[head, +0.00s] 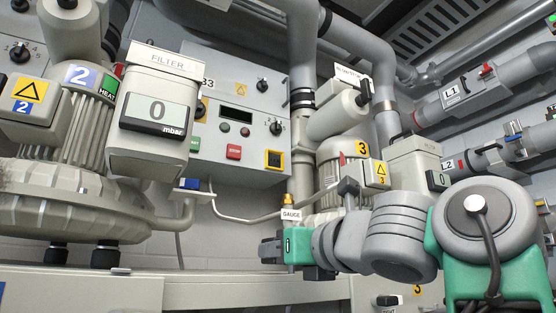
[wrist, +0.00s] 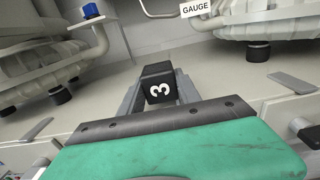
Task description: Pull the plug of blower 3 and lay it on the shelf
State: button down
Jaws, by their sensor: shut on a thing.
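My gripper (wrist: 159,78) is shut on a black plug (wrist: 158,92) marked with a white 3 in the wrist view. The plug sits between the two grey fingers, over the cream shelf (wrist: 225,84); I cannot tell whether it touches it. In the head view my gripper (head: 268,248) points left at the front of blower 3, near the shelf (head: 220,290); the plug is not clear there. Blower 3 (head: 325,175) stands right of centre with yellow 3 labels, partly hidden by my arm. The plug's socket is not identifiable.
Blower 2 (head: 85,150) stands at the left with a filter box (head: 155,115). A control panel (head: 240,120) is on the wall behind. A GAUGE tag (head: 291,214) hangs just above my gripper. The shelf is largely bare at left of my gripper.

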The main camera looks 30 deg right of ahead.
jog(key=shift+f+b, duration=0.7)
dwell(0.6)
jog(key=c, duration=0.8)
grip_release()
jog(key=shift+o, duration=0.2)
